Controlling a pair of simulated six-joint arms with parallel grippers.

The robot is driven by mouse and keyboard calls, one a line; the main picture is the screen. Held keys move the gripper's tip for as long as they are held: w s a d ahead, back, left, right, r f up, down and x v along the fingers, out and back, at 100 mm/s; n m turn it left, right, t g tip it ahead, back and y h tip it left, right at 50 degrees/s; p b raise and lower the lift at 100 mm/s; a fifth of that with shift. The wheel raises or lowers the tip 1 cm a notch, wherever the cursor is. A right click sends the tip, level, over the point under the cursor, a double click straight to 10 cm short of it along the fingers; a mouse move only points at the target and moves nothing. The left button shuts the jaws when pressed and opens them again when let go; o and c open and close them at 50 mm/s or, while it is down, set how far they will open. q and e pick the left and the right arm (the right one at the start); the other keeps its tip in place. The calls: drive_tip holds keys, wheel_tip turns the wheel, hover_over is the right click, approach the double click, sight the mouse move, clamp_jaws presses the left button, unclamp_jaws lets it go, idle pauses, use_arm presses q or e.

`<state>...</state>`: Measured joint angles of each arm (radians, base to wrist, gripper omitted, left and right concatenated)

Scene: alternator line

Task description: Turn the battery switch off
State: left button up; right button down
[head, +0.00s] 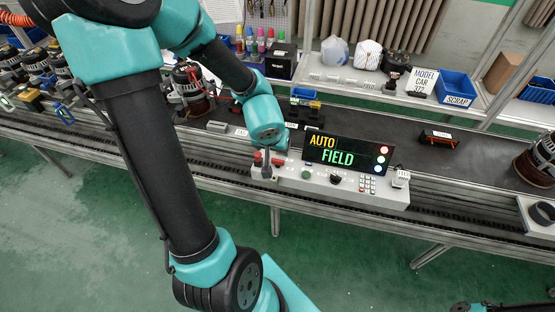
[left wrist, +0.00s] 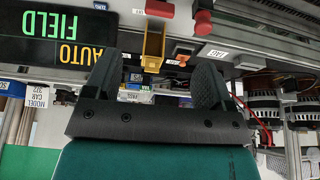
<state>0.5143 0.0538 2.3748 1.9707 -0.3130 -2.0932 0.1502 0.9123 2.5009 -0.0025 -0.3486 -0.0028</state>
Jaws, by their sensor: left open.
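The white control panel (head: 318,184) stands on the line's front edge, with a display (head: 345,156) reading AUTO and FIELD. At its left end are small red controls (head: 257,158). In the left wrist view, which is upside down, a red block (left wrist: 160,8), a red knob (left wrist: 203,22) and a yellow upright piece (left wrist: 153,45) show there. I cannot read a label that marks the battery switch. My left gripper (head: 266,168) is over the panel's left end. Its fingers (left wrist: 155,82) are apart, with the yellow piece between them in the picture; contact is not visible.
A dark belt (head: 400,160) runs behind the panel. An alternator (head: 190,88) stands behind my left arm and another (head: 538,160) at the far right. A red-and-black part (head: 437,138) lies on the belt. A blue SCRAP bin (head: 457,88) stands on the shelf.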

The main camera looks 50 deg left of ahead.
sight(278, 160)
use_arm(q)
drive_tip(key=shift+x, duration=6.6)
drive_tip(key=shift+s, duration=0.1)
drive_tip(key=shift+c, duration=0.4)
drive_tip(key=c, duration=0.9)
drive_tip(key=shift+o, duration=0.2)
drive_tip(key=shift+n, duration=0.4)
drive_tip(key=n, duration=0.2)
drive_tip(key=n+g+y, duration=0.1)
drive_tip(key=n, duration=0.1)
drive_tip(key=shift+d+g, duration=0.1)
drive_tip(key=shift+g, duration=0.2)
drive_tip(key=n+g, duration=0.1)
drive_tip(key=n, duration=0.1)
drive_tip(key=n+g+y, duration=0.1)
drive_tip(key=n, duration=0.2)
drive_tip(key=shift+n, duration=0.3)
